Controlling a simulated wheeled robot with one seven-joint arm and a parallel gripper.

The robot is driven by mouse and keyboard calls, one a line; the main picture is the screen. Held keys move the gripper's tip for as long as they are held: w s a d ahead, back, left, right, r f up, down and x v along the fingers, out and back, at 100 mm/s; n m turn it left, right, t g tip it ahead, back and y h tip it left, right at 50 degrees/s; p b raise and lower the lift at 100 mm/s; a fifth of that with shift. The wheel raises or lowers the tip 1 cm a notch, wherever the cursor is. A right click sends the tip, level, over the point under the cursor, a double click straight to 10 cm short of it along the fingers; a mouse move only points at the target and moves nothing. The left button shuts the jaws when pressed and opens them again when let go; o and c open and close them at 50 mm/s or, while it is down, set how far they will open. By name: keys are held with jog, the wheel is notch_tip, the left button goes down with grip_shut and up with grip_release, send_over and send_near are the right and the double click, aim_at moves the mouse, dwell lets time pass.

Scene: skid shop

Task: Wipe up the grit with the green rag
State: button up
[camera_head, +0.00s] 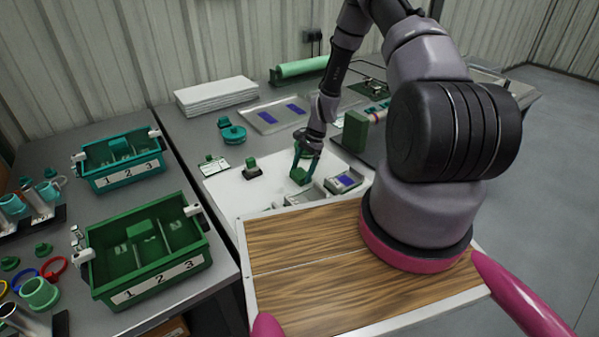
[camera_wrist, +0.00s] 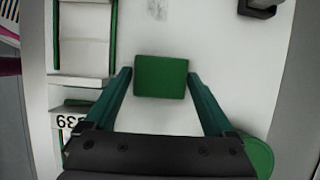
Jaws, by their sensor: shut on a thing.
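My gripper (camera_head: 302,160) reaches down over the white work surface (camera_head: 232,194). It is shut on a green block-shaped piece, which I take for the green rag (camera_head: 299,176). In the wrist view the green rag (camera_wrist: 162,77) sits between the two teal fingertips of my gripper (camera_wrist: 160,76), with a finger at each side. I cannot tell whether the rag touches the surface. A small grey speckled patch, likely the grit (camera_wrist: 157,10), lies on the white surface at the top edge of the wrist view. In the head view I cannot make the grit out clearly.
A dark block with a green top (camera_head: 252,171) stands left of my gripper. Grey devices (camera_head: 343,182) lie to its right. A green upright block (camera_head: 355,131) stands behind them. A green numbered bin (camera_head: 150,245) and a teal one (camera_head: 120,160) stand at left.

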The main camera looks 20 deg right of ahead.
aim_at(303, 172)
jog(key=shift+w+d, duration=0.25)
jog(key=shift+d, duration=0.5)
jog(key=shift+w+d+r, duration=0.15)
jog(key=shift+d, duration=0.1)
notch_tip(303, 172, up, 3)
jog(key=shift+a+f, duration=0.1)
jog(key=shift+r, duration=2.65)
